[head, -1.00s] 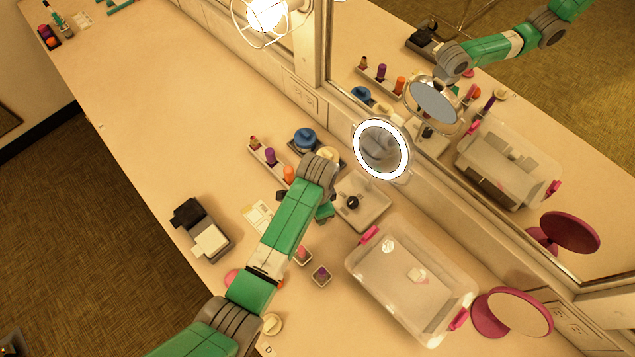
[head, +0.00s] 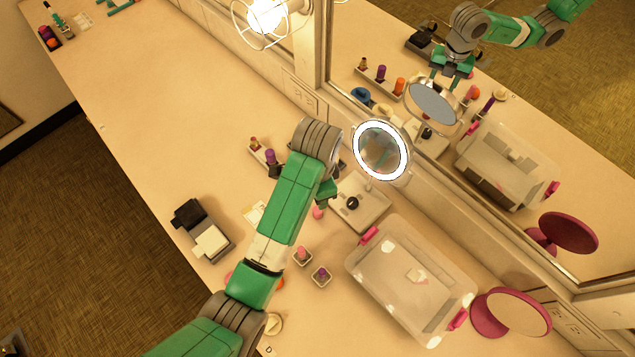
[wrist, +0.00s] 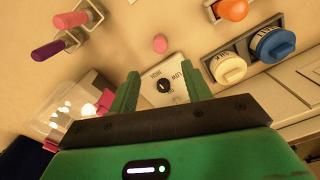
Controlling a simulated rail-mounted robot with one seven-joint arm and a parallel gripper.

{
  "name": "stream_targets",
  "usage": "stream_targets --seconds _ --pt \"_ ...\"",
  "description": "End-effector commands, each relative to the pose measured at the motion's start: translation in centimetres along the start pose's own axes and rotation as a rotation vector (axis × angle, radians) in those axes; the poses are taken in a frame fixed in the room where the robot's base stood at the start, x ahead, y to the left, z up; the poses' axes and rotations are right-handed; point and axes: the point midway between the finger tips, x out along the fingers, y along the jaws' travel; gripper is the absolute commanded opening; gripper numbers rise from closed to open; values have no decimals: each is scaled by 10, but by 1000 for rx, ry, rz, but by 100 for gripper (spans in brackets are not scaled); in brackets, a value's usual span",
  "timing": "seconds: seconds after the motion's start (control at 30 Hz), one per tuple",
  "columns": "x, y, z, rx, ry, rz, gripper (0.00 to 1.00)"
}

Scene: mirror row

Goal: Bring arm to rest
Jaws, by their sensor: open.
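My green arm reaches over the counter in the head view, bent at its grey joint. My gripper (head: 326,193) points down above the counter, partly hidden by the arm. In the wrist view its two green fingers (wrist: 162,88) are apart with nothing between them. Beyond the fingertips is a pale plate with a black knob (wrist: 164,86). A small pink piece (wrist: 160,44) stands on the counter near that plate, clear of the fingers; it also shows in the head view (head: 318,213).
A clear lidded bin (head: 412,282), ring-lit mirror (head: 381,150) and magenta round mirror (head: 512,311) stand right of the arm. Two small holders with pink and purple sticks (head: 321,276) sit below it. A black-and-white device (head: 202,232) lies left. The upper-left counter is mostly clear.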

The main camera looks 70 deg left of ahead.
Motion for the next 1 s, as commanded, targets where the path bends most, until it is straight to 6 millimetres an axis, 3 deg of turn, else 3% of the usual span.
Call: stream_targets --seconds 0.5,0.6,0.67,0.77,0.9,1.0 --pt "0 0 0 0 0 -1 49" --pt "-12 1 -13 5 34 -33 49" --pt "-34 4 -36 13 101 -89 49" --pt "-92 17 -92 26 284 -212 49" --pt "-182 53 -159 38 574 -335 49" --pt "-253 90 -194 45 794 -382 49"
